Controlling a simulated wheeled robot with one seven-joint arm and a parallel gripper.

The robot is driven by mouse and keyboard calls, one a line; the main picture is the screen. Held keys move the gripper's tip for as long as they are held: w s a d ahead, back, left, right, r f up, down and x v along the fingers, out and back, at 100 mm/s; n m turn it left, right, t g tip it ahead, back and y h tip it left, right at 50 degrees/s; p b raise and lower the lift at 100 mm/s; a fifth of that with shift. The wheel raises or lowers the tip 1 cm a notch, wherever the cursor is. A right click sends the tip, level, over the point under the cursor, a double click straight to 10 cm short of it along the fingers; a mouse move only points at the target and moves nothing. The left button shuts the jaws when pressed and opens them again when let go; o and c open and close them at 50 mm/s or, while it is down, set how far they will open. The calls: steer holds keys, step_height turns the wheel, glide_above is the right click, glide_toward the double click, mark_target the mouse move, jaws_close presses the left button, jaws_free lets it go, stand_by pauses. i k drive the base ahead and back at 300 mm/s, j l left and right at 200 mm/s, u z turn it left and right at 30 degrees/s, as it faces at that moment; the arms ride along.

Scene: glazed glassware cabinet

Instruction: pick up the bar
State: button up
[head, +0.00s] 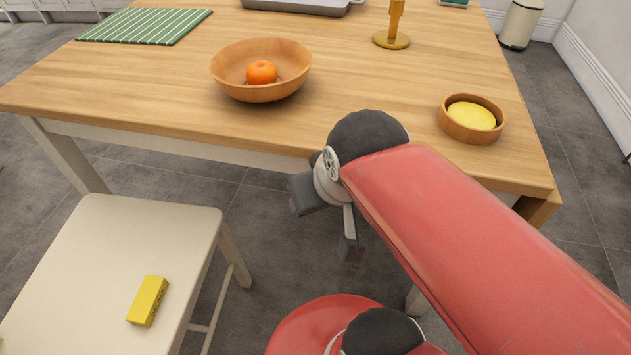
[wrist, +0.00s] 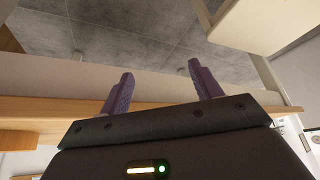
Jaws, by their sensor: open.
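A yellow bar (head: 148,301) with faint dark lettering lies flat on the seat of a cream chair (head: 150,232) at the lower left of the head view. My gripper (head: 328,222) is in front of the table's near edge, to the right of the chair and well apart from the bar. In the wrist view its two fingers (wrist: 160,92) are spread with nothing between them. The bar is not in the wrist view. Part of the chair seat (wrist: 265,22) appears to show at the top right there.
The wooden table (head: 340,75) fills the upper head view. On it stand a wooden bowl (head: 228,75) with an orange (head: 262,72), a small bowl (head: 450,125) with yellow contents, a brass stand (head: 391,40), a green striped mat (head: 145,26) and a grey tray (head: 300,6).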

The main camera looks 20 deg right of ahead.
mark_target(143, 310)
steer(key=u, duration=1.55)
steer(key=k+l+z, duration=0.15)
steer(key=l+z, duration=0.15)
steer(key=l, duration=0.1)
